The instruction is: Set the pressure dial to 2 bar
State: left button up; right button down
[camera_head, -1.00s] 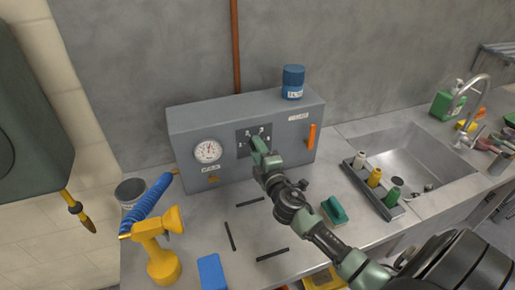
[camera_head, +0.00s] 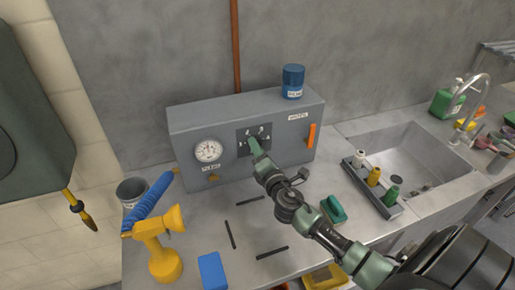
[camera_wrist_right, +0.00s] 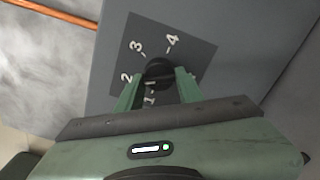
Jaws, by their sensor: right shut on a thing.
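The grey pressure box (camera_head: 290,170) stands on the bench against the wall. Its black dial knob (camera_wrist_right: 160,72) sits on a dark plate (camera_wrist_right: 196,50) with white numbers. In the right wrist view, 2, 3 and 4 show around the knob, and 1 shows between my fingers. My right gripper (camera_head: 254,146) is at the plate, its two green fingers shut on the knob from both sides. I cannot tell which number the knob points at. A round white gauge (camera_head: 208,151) is on the box's left; its reading is too small to tell. My left gripper is not in view.
A blue can (camera_head: 292,82) stands on top of the box, and an orange handle (camera_head: 311,136) is at its right. The sink (camera_head: 405,155) is at the right.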

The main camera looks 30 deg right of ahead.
jog(key=shift+f, duration=0.15)
jog(key=c, duration=0.9)
grip_release()
jog(key=shift+s, duration=0.1)
jog(key=b+v, duration=0.1)
jog(key=v, duration=0.6)
jog(key=shift+s+a+b, duration=0.1)
jog(key=shift+s+b, duration=0.25)
jog(key=shift+b, duration=0.05)
